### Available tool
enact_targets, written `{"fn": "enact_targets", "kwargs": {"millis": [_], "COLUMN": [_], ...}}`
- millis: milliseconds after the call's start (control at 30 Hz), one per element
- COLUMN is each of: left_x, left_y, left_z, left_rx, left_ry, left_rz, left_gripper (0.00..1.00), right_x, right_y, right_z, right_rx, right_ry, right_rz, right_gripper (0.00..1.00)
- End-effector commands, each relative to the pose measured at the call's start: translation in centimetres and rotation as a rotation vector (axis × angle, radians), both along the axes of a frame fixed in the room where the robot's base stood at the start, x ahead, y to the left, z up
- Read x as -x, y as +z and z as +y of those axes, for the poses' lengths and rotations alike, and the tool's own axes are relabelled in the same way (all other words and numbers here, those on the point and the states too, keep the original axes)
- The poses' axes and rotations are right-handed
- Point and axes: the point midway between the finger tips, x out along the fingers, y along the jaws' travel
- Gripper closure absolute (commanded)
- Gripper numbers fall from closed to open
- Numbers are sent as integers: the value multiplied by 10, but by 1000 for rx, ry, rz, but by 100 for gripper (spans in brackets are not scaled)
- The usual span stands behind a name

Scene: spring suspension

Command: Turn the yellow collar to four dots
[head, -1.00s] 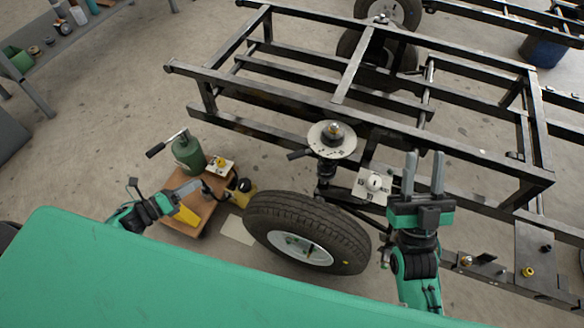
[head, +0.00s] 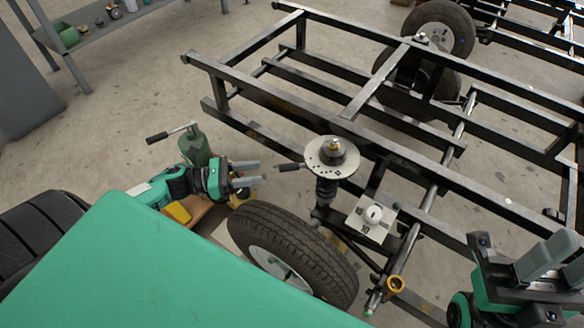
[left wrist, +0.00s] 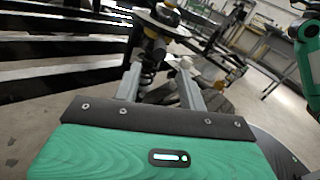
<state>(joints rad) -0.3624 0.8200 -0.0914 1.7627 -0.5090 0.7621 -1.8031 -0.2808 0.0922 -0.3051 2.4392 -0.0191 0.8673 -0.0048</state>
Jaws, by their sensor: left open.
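A round pale plate with dark marks (head: 320,165) sits on top of the spring strut (head: 326,190), and a small yellow-brass piece (head: 333,146) shows at its centre. A brass-yellow ring (head: 396,284) shows lower on the suspension. I cannot tell for sure which is the yellow collar, nor read any dots. My left gripper (head: 247,174) is open and empty, left of the strut and apart from it, its fingers pointing right. In the left wrist view the strut (left wrist: 149,62) shows beyond and between the fingers. My right gripper (head: 560,272) is open at the right edge, partly cut off.
A bar with a black grip (head: 290,167) sticks out left of the plate. A tyre (head: 300,235) stands below the strut. A white marked plate (head: 366,228) is to its right. The black frame (head: 300,108) spans behind. A green canister (head: 193,148) stands behind my left arm.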

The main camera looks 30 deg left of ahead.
Motion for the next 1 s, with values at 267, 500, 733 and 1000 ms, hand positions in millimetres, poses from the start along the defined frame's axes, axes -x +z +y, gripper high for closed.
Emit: {"fn": "enact_targets", "kwargs": {"millis": [267,500,733,1000], "left_x": [-31,-51,-60,-61], "left_y": [0,0,0,0], "left_z": [-40,-66,-79,-81], "left_rx": [0,2,1,0], "left_ry": [-1,0,1,2], "left_rz": [-4,0,0,1], "left_gripper": [59,59,59,59], "right_x": [0,0,1,3], "right_y": [0,1,2,7], "right_z": [0,0,0,-1], "right_rx": [-3,-3,-3,-6], "right_ry": [0,0,0,1], "right_rz": [-27,-38,-44,-64], "right_gripper": [64,64,64,64]}}
